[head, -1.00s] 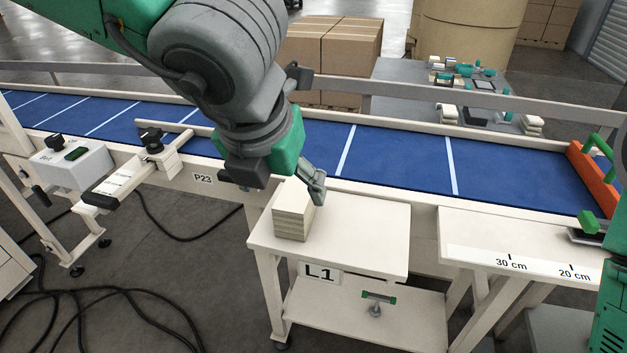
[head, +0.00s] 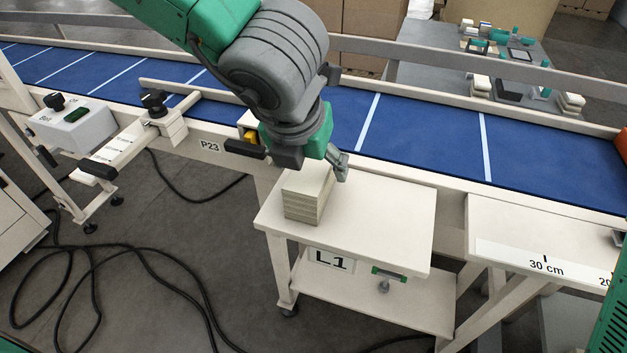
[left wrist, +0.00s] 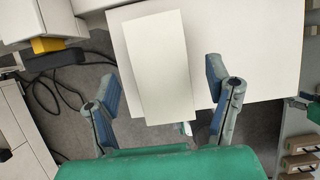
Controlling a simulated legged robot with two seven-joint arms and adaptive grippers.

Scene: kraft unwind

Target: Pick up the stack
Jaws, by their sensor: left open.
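The stack (head: 306,200) is a pale cream block of several thin layers. It stands at the left side of the white table marked L1 (head: 390,228). The stack's top also shows in the left wrist view (left wrist: 158,62), lying between the two fingers. My left gripper (head: 312,163) is just above and behind the stack in the head view. In the left wrist view its fingers (left wrist: 168,98) are spread wide, one on each side of the stack, apart from it. One finger is hidden behind the stack or wrist in the head view. My right gripper is not seen.
A blue conveyor (head: 420,135) with white lines runs behind the table. A side guide with a black knob (head: 153,101) is at left. A ruler-marked bench (head: 540,240) stands at right. Black cables (head: 150,280) lie on the floor. The table's right half is clear.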

